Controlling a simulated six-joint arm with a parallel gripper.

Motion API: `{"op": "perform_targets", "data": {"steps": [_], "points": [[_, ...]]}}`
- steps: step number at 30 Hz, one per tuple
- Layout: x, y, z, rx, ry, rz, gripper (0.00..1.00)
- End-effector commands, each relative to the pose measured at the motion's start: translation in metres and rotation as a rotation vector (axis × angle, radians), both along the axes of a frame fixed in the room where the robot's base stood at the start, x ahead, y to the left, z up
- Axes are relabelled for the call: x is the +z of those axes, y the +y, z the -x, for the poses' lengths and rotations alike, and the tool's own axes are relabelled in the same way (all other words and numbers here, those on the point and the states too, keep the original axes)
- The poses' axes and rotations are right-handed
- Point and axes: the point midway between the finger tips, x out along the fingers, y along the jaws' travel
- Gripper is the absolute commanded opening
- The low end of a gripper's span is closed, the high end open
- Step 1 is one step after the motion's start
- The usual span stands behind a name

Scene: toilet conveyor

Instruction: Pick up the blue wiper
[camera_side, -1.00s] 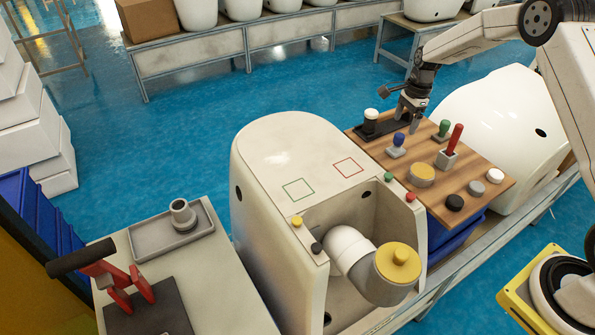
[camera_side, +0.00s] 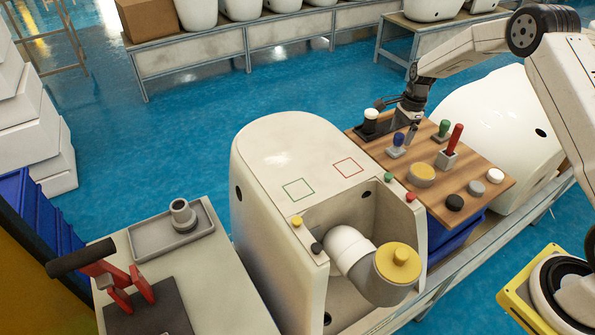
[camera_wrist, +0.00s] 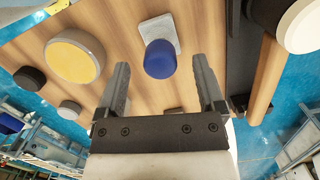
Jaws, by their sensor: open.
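The blue wiper (camera_side: 397,142) stands upright in a pale grey base on the wooden board (camera_side: 482,168), near the board's left side. In the wrist view the round top of the blue wiper (camera_wrist: 160,58) shows between and slightly beyond my fingers, with its light base behind it. My gripper (camera_side: 408,128) is over the board, close beside the wiper in the side view. In the wrist view my gripper (camera_wrist: 160,76) is open, one finger to each side of the wiper, with nothing held. Whether a finger touches the wiper cannot be told.
A green-handled piece (camera_side: 444,128) and a red-handled piece (camera_side: 454,139) stand close by on the right. A yellow-topped disc (camera_side: 421,175) and several small round caps lie nearer the front. A dark holder with a white-topped cylinder (camera_side: 370,119) is at the left. The white toilet body (camera_side: 285,145) stands left.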

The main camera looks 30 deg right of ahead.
Motion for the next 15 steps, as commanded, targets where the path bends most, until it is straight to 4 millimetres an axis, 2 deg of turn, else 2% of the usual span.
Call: {"op": "perform_targets", "data": {"steps": [9,15], "points": [[-0.035,0.004,-0.001,0.0,0.0,0.0,0.87],[-0.039,0.005,-0.001,0.0,-0.002,0.001,0.87]]}}
